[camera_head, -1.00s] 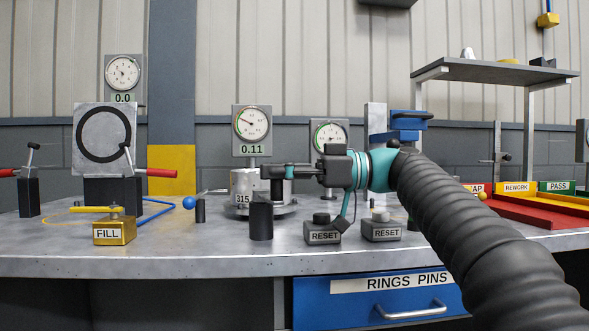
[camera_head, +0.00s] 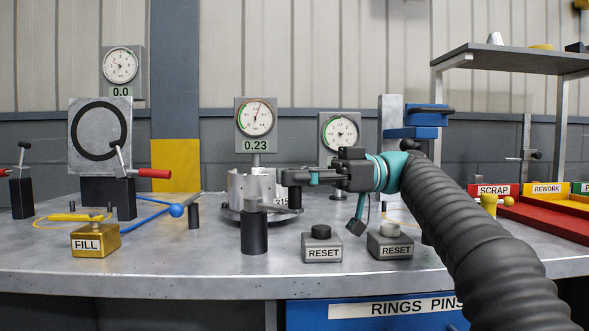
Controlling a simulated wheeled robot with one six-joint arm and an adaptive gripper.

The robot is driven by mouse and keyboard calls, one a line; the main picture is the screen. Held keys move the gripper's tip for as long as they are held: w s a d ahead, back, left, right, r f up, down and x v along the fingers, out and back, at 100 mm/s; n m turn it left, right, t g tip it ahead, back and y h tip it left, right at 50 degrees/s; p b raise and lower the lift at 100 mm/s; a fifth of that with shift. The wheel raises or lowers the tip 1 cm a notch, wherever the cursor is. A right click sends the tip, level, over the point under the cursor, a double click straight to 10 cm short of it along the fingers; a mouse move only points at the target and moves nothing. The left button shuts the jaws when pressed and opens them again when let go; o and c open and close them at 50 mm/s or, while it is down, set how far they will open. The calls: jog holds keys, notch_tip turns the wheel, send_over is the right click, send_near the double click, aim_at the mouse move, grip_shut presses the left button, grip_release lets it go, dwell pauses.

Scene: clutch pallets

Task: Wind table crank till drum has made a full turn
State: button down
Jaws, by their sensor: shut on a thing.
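The silver drum (camera_head: 243,187) stands on a round turntable (camera_head: 232,213) in the middle of the bench. A "315" mark shows at the drum's right side. My gripper (camera_head: 290,178) reaches in from the right and is shut on a dark upright crank handle (camera_head: 295,197) at the drum's right front. The fingertips and the crank's arm are small and partly hidden. The dial gauge (camera_head: 256,118) behind the drum reads 0.23, its needle pointing up and slightly right.
A black post (camera_head: 254,235) stands in front of the drum. The FILL box (camera_head: 95,242) is at left. Red and yellow trays (camera_head: 535,215) lie at right. A second gauge (camera_head: 340,131) stands behind my gripper.

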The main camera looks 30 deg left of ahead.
jog(key=shift+s+h, duration=0.15)
jog(key=shift+h, duration=0.15)
jog(key=c, duration=1)
grip_release()
jog(key=shift+a, duration=0.1)
jog(key=shift+f, duration=0.1)
